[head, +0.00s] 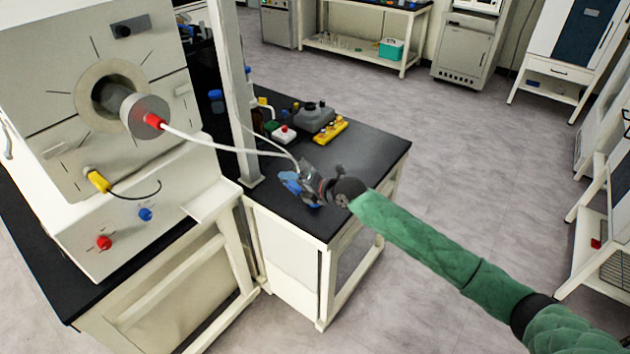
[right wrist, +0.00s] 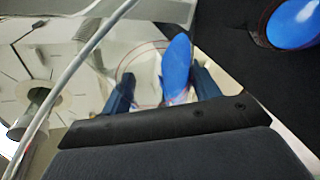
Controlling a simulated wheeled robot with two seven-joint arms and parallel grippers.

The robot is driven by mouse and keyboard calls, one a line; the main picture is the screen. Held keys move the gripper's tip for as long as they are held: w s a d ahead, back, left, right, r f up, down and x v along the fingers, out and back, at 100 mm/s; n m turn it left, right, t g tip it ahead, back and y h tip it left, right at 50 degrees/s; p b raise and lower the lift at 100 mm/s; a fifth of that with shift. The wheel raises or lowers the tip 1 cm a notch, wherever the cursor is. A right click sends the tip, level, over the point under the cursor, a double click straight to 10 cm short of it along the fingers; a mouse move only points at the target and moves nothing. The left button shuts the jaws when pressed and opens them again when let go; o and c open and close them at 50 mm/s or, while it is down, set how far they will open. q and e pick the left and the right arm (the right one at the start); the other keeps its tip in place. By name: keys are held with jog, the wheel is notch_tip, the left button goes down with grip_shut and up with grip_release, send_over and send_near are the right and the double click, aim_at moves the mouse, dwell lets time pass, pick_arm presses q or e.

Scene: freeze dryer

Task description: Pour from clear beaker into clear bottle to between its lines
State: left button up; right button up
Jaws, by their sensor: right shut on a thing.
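My right gripper (head: 309,188) is over the near end of the black bench. In the right wrist view its two fingers (right wrist: 163,90) stand on either side of a clear vessel (right wrist: 148,55), seemingly the beaker, and are shut on it. A blue patch, apparently liquid, shows inside it. A second rounded blue patch (right wrist: 293,22) lies against the black bench top at the upper right, apparently in another clear vessel; I cannot tell for sure that it is the bottle. In the head view blue shows beside the gripper, but vessel outlines and lines are too small to read. My left gripper is out of view.
The freeze dryer (head: 165,200) stands at left, with a white hose (head: 225,147) running towards the gripper. A white post (head: 236,110) rises beside the bench (head: 365,150). A yellow rack (head: 330,131) and a grey device (head: 314,117) stand farther back. The bench's right part is clear.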

jog(key=shift+r, duration=0.15)
jog(key=shift+r+m, duration=0.15)
jog(key=shift+m, duration=0.15)
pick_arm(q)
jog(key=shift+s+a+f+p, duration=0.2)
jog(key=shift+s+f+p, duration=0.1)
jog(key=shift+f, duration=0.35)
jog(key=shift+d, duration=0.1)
